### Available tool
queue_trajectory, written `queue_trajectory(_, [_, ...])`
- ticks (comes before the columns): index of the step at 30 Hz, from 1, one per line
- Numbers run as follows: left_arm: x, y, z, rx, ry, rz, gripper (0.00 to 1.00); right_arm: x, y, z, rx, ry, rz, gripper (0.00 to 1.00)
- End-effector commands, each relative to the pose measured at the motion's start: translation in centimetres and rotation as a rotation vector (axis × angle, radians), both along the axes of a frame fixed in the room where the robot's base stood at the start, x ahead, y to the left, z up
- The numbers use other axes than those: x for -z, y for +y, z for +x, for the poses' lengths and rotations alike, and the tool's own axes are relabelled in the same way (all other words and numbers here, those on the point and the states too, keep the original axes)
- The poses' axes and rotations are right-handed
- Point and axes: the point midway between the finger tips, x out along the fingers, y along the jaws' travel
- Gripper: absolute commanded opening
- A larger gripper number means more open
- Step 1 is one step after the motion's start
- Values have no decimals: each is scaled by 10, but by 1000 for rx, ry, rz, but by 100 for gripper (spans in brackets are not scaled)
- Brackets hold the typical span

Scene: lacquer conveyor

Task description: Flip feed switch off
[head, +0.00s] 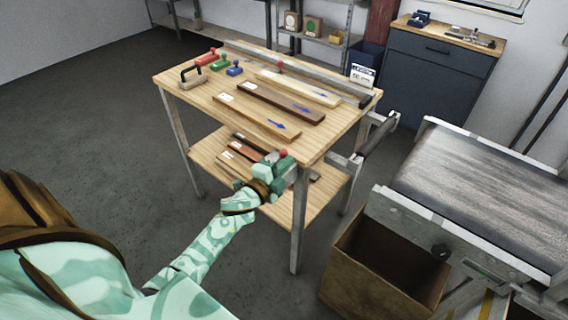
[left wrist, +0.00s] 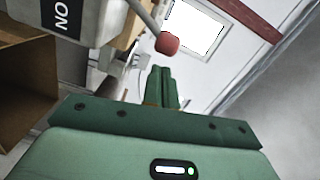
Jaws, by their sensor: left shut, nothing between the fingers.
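My left gripper (head: 284,163) is at the front edge of the wooden worktable, with green fingers closed and nothing between them. In the left wrist view its fingers (left wrist: 162,72) are together. A red ball knob (left wrist: 167,43) on a grey stem, which looks like the feed switch's lever, shows just beyond the fingertips there; whether it touches them is unclear. A red knob (head: 282,153) also shows beside the gripper in the head view. A grey box (left wrist: 62,17) with a label lies at upper left in the wrist view; the lettering is partly cut off. My right gripper is not in view.
A dark cabinet (head: 435,80) is behind. Floor at left is clear.

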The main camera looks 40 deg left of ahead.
Motion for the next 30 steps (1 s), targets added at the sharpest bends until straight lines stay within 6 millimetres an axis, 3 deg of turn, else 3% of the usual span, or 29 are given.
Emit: queue_trajectory(30, [-4, 13, 2, 0, 5, -81, 0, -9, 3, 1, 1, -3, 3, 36])
